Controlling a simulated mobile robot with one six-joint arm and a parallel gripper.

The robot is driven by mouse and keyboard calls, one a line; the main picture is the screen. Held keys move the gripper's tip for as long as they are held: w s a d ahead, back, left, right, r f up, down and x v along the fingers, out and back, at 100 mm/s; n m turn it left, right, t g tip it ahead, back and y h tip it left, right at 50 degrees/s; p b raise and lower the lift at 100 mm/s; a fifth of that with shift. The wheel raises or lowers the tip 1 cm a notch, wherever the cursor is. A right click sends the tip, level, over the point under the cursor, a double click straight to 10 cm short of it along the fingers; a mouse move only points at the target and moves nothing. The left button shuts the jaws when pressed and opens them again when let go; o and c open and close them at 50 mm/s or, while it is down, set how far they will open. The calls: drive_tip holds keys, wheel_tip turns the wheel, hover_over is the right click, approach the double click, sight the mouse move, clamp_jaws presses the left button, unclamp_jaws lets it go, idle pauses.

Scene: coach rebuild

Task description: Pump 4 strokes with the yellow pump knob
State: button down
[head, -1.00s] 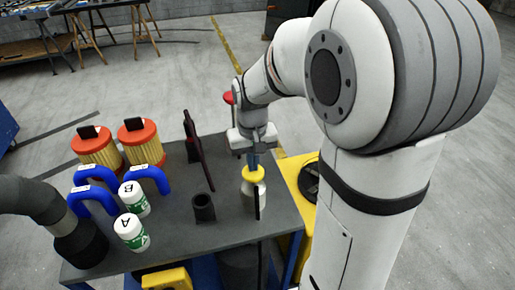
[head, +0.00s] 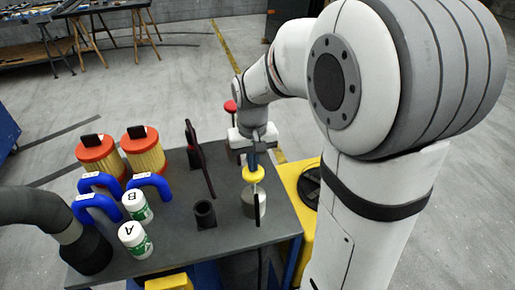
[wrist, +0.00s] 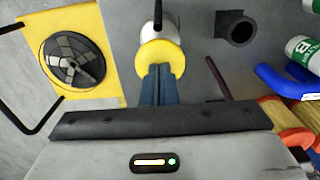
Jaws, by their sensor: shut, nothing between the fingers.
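The yellow pump knob (head: 253,174) tops a pale bottle (head: 252,204) standing at the right part of the dark table (head: 225,235). A short stretch of stem shows between knob and bottle. My gripper (head: 252,160) points down directly above the knob, shut with nothing between its fingers. In the wrist view the blue fingertips (wrist: 158,70) overlap the near part of the knob (wrist: 160,52) and hide some of it. I cannot tell whether the tips touch it. The bottle (wrist: 158,30) shows behind the knob there.
A dark open cylinder (head: 204,212) stands left of the bottle. A dark upright handle (head: 198,158) is behind it. White bottles (head: 135,240), blue curved pipes (head: 150,183) and orange-capped filters (head: 143,150) fill the left side. A yellow unit with a fan (head: 309,183) is at the right.

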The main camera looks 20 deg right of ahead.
sight(253, 174)
wheel_tip(253, 174, up, 7)
drive_tip(key=p, duration=0.4)
drive_tip(key=shift+p, duration=0.4)
idle(0.5)
drive_tip(key=shift+f+b, duration=4.4)
drive_tip(key=shift+f, duration=1.55)
drive_tip(key=shift+r, duration=0.2)
drive_tip(key=shift+r+p, duration=4.5)
drive_tip(key=shift+r, duration=1.25)
drive_tip(key=shift+r, duration=0.1)
